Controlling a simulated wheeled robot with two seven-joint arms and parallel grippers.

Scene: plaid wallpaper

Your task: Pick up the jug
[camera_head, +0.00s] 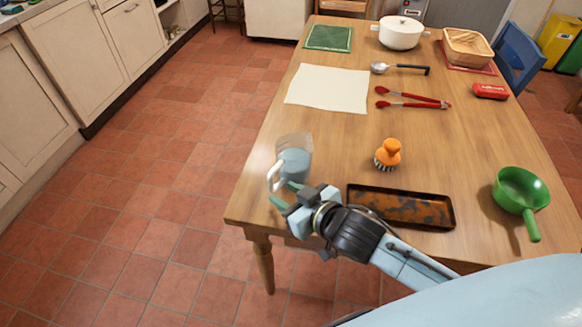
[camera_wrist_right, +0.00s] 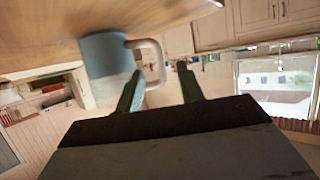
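The jug (camera_head: 294,166) is a clear vessel with a blue-grey lower part and a pale handle. It stands upright near the left edge of the wooden table (camera_head: 330,150), its handle toward the left front. My right gripper (camera_head: 286,194) is just in front of it, with green fingers. In the right wrist view the jug (camera_wrist_right: 104,66) is at the upper left. The gripper (camera_wrist_right: 160,70) is open there, and the outer bar of the handle shows between its fingertips. I cannot tell whether a finger touches it. My left gripper is not in view.
A rusty tray (camera_head: 402,208) lies right of my gripper. A cream mat (camera_head: 328,87), red tongs (camera_head: 412,103) and a white pot (camera_head: 399,33) are farther back.

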